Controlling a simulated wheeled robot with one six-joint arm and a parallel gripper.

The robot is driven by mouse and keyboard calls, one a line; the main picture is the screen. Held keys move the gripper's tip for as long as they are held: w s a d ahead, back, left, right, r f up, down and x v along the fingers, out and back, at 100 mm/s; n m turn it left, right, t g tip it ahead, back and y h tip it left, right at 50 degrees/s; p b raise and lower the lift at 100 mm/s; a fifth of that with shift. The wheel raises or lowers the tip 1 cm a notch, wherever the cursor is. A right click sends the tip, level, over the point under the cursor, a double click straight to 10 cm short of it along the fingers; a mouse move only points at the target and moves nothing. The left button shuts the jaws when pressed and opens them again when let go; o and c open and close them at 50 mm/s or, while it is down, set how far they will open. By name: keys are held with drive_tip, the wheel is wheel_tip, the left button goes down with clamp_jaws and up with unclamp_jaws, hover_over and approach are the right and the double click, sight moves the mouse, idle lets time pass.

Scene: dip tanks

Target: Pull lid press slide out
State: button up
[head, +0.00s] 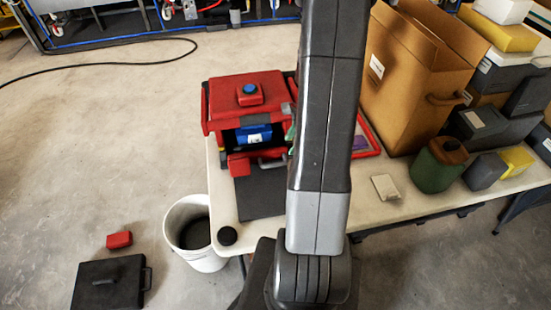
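The lid press (243,90) is a red box-shaped unit with a blue button on top, standing near the left end of the white table. Its front is open, and a blue part with a white label (253,134) sits in the dark opening. Low at the front is a red slide (239,166) with a grey bar handle (271,162). How far the slide sticks out is hard to tell. My arm crosses the middle of the view and hides the press's right side. My gripper does not show.
A dark mat (260,196) lies before the press. Right of my arm are a cardboard box (415,75), a small white block (385,187) and a green container (438,165). A white bucket (195,232) and a black lidded case (110,284) stand on the floor at left.

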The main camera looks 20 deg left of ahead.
sight(275, 163)
drive_tip(key=x, duration=1.1)
drive_tip(key=shift+a+f, duration=0.15)
drive_tip(key=shift+f, duration=0.15)
drive_tip(key=shift+c, duration=0.5)
clamp_jaws()
